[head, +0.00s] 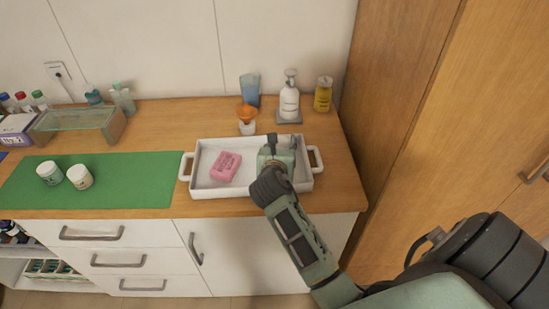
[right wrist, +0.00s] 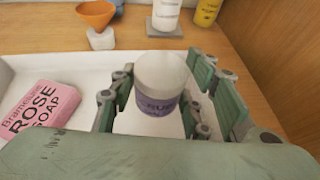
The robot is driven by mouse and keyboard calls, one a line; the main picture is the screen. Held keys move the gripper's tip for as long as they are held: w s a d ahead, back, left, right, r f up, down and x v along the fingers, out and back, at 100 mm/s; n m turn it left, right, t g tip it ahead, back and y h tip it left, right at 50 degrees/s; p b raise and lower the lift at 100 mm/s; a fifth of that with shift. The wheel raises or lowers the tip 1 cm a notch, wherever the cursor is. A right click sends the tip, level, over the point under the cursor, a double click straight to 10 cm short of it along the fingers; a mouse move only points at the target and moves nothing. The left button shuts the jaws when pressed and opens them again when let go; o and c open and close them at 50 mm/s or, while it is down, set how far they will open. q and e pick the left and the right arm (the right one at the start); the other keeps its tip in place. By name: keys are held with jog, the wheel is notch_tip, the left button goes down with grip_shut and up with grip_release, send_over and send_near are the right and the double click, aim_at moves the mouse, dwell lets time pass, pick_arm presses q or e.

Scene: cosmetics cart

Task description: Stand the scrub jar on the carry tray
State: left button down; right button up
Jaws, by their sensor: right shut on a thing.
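The scrub jar (right wrist: 159,85), white-lidded with a purple-grey label reading "SCRUB", is upright between the fingers of my right gripper (right wrist: 158,112) in the right wrist view. My right gripper also shows in the head view (head: 278,150), over the right part of the white carry tray (head: 205,191), where it hides the jar. The tray's floor shows around the jar in the wrist view; I cannot tell whether the jar's base touches it. A pink rose soap box (head: 226,166) lies in the left half of the tray. My left gripper is not in view.
Two white jars (head: 79,177) stand on the green mat (head: 125,180) at left. A tall wooden cabinet (head: 400,100) borders the right.

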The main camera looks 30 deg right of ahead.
jog(key=shift+w+a+f, duration=0.2)
jog(key=shift+w+f, duration=0.3)
jog(key=shift+w, duration=0.2)
jog(key=shift+f, duration=1.95)
jog(key=shift+f, duration=0.1)
jog(key=o, duration=1.2)
jog(key=shift+s+a+r, duration=0.2)
jog(key=shift+s+a, duration=0.1)
jog(key=shift+s, duration=0.05)
jog(key=v, duration=1.1)
jog(key=shift+b, duration=0.4)
